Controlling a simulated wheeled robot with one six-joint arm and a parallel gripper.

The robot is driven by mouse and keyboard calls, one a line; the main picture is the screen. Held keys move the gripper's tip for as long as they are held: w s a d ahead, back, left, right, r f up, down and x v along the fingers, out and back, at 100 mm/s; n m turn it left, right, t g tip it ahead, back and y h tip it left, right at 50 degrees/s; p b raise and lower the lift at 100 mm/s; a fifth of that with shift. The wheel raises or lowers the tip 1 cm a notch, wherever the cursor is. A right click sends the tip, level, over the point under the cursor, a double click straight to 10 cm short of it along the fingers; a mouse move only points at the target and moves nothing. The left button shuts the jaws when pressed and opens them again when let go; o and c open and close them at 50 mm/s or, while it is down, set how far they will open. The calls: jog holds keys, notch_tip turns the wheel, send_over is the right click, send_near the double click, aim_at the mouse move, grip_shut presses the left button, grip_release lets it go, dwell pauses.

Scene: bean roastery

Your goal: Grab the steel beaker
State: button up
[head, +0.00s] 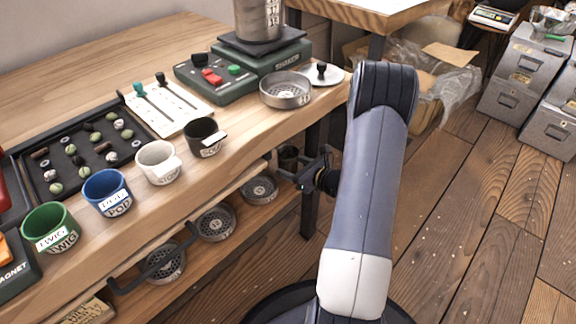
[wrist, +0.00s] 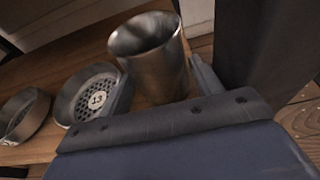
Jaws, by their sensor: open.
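The steel beaker (wrist: 148,42) stands upright on the lower shelf and shows large in the wrist view, its open mouth toward the camera. My gripper (head: 302,172) reaches in low at the shelf's right end. In the wrist view my gripper (wrist: 163,80) is open, with one finger on each side of the beaker. I cannot tell whether either finger touches it.
A sieve marked 13 (wrist: 70,106) sits just left of the beaker, close to my left finger. Another sieve (wrist: 38,117) lies farther left. A dark bench leg (head: 311,205) stands near my gripper. The bench top (head: 235,150) overhangs the shelf and holds cups and a shaker (head: 270,60).

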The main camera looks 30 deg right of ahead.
jog(key=c, duration=0.7)
jog(key=shift+c, duration=0.3)
jog(key=shift+r, duration=0.15)
